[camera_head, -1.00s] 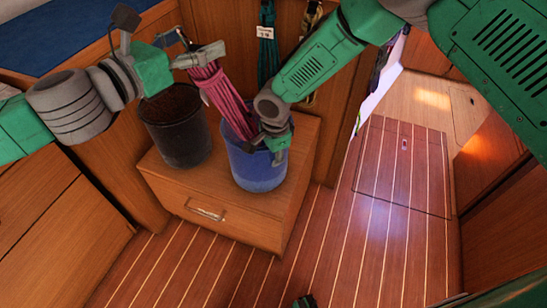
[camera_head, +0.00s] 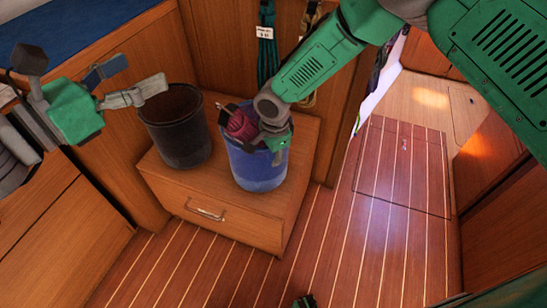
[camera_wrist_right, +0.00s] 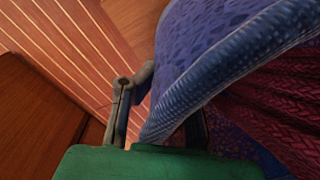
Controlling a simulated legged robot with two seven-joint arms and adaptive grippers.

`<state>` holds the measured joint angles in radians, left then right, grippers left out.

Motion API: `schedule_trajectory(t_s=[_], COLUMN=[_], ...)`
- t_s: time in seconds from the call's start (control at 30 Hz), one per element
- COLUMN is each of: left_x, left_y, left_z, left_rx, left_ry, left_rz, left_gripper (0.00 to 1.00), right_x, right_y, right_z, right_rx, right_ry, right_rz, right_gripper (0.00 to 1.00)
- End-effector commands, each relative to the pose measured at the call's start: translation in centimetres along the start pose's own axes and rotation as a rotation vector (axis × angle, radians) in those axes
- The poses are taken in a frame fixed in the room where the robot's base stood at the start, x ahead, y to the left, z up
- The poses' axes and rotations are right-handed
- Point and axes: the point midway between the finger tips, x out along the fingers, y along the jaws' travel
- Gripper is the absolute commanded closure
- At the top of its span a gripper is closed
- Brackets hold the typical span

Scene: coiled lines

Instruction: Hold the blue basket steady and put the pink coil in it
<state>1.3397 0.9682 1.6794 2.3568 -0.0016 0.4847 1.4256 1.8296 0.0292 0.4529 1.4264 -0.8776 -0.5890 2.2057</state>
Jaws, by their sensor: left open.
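The blue basket (camera_head: 258,170) stands upright on the wooden cabinet top. The pink coil (camera_head: 240,126) is inside it, bunched near the rim; its lower part is hidden by the basket wall. In the right wrist view the coil (camera_wrist_right: 285,115) lies on the inner side of the rim. My right gripper (camera_head: 276,146) is at the basket's right rim, shut on the wall, with a finger on each side in the right wrist view (camera_wrist_right: 160,112). My left gripper (camera_head: 146,75) is open and empty, left of the basket and above the dark bucket.
A dark bucket (camera_head: 179,143) stands left of the basket on the wooden cabinet (camera_head: 232,221). Teal (camera_head: 267,50) and tan coils hang on the panel behind. Open striped floor lies in front and to the right.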

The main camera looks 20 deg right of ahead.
Motion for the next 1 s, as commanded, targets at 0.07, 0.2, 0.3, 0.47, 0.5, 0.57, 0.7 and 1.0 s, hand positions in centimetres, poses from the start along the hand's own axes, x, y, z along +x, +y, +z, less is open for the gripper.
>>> schedule_trajectory(t_s=[0.07, 0.2, 0.3, 0.47, 0.5, 0.57, 0.7, 1.0], left_x=[-0.5, -0.7, -0.7, -0.7, -0.7, -0.7, -0.7, -0.7], left_y=[0.0, -0.1, -0.1, 0.0, 0.0, 0.0, 0.0, 0.0], left_z=[0.0, 0.0, 0.0, 0.0, 0.0, 0.0, 0.0, 0.0], left_rx=[0.0, 0.0, 0.0, 0.0, 0.0, 0.0, 0.0, 0.001], left_ry=[0.0, 0.0, 0.0, 0.0, 0.0, 0.0, 0.0, -0.001], left_rz=[0.001, -0.001, -0.001, -0.001, -0.001, -0.001, -0.001, -0.001], left_gripper=[0.25, 0.25, 0.25, 0.25, 0.25, 0.25, 0.25, 0.25], right_x=[0.0, 0.0, 0.0, 0.0, 0.0, 0.0, 0.0, -3.7], right_y=[0.0, 0.0, 0.0, 0.0, 0.0, 0.0, 0.0, -0.2], right_z=[0.1, 0.1, 0.1, 0.1, 0.1, 0.1, 0.1, 0.1], right_rx=[-0.001, -0.001, -0.001, -0.001, -0.001, -0.001, 0.0, -0.001], right_ry=[-0.001, -0.002, -0.002, -0.002, -0.002, -0.002, -0.001, 0.001], right_rz=[0.0, -0.001, -0.001, -0.001, -0.001, -0.001, -0.001, -0.005], right_gripper=[1.0, 1.0, 1.0, 0.71, 0.71, 0.71, 0.71, 0.71])
